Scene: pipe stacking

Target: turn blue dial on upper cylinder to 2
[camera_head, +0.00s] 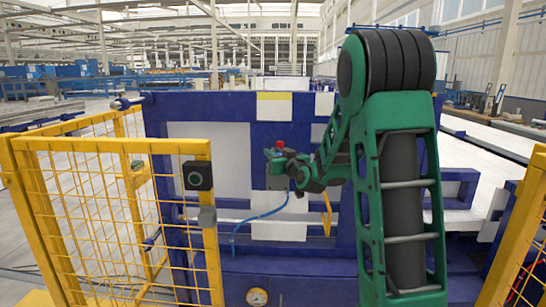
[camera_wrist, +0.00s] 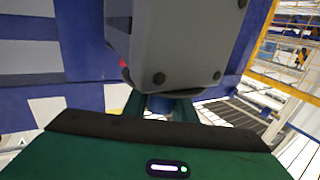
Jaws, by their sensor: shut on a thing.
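A grey box-shaped unit with dark bolts (camera_wrist: 180,45) fills the upper middle of the wrist view, close in front of the camera. The dial's markings and setting cannot be read. In the head view, my gripper (camera_head: 300,172) is at the grey unit (camera_head: 277,180), on the blue machine's front, and largely hides the contact. I cannot tell the upper cylinder apart.
A red knob (camera_head: 279,144) sits atop the grey unit. A blue hose (camera_head: 262,215) hangs from it. The blue machine frame (camera_head: 200,110) stands behind. A yellow mesh fence (camera_head: 100,215) with a black switch box (camera_head: 197,177) stands left; another yellow fence (camera_head: 515,240) is at right.

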